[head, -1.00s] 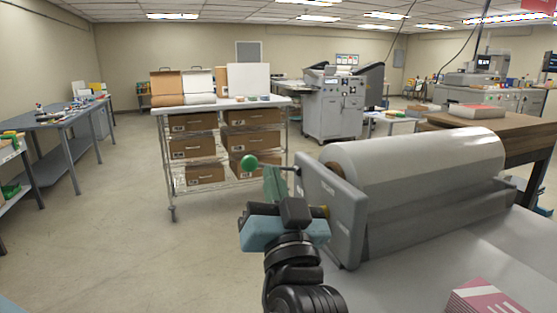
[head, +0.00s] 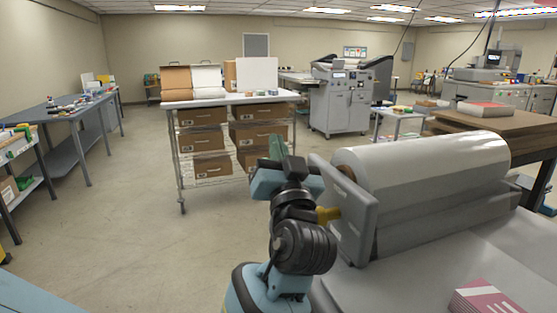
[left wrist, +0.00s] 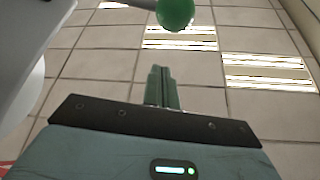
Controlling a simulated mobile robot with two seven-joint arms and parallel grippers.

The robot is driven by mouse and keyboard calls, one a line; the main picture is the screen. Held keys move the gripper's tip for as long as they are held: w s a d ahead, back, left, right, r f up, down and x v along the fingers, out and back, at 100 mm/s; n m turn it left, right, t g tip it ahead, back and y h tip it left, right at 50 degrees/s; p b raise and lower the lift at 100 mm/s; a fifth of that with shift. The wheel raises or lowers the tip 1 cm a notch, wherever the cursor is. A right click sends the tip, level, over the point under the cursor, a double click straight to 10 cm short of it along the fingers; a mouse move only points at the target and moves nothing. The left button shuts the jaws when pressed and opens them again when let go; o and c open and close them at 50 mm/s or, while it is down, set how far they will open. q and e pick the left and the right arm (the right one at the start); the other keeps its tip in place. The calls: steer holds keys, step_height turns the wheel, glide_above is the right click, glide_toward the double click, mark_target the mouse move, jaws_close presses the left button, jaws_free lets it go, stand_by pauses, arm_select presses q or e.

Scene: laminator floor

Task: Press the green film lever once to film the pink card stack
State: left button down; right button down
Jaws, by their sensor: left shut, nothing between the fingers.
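The laminator with its white film roll (head: 425,160) and grey end plate (head: 345,210) stands on the table at right. The lever's green ball knob (left wrist: 175,12) shows at the top of the left wrist view, on a grey rod. In the head view the knob cannot be made out, probably hidden by my gripper. My left gripper (head: 277,147) points up, left of the end plate. Its green fingers (left wrist: 162,86) are shut with nothing between them, apart in the picture from the knob. The pink card stack (head: 486,299) lies on the table at lower right. My right gripper is not in view.
A wheeled rack (head: 233,101) with cardboard boxes stands behind my left gripper. A blue-grey workbench (head: 60,118) runs along the left. A wooden table (head: 480,125) is beyond the roll. The floor at left is open.

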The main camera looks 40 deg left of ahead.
arm_select(q)
steer(key=a+f, duration=0.2)
steer(key=f, duration=0.1)
steer(key=shift+f, duration=0.1)
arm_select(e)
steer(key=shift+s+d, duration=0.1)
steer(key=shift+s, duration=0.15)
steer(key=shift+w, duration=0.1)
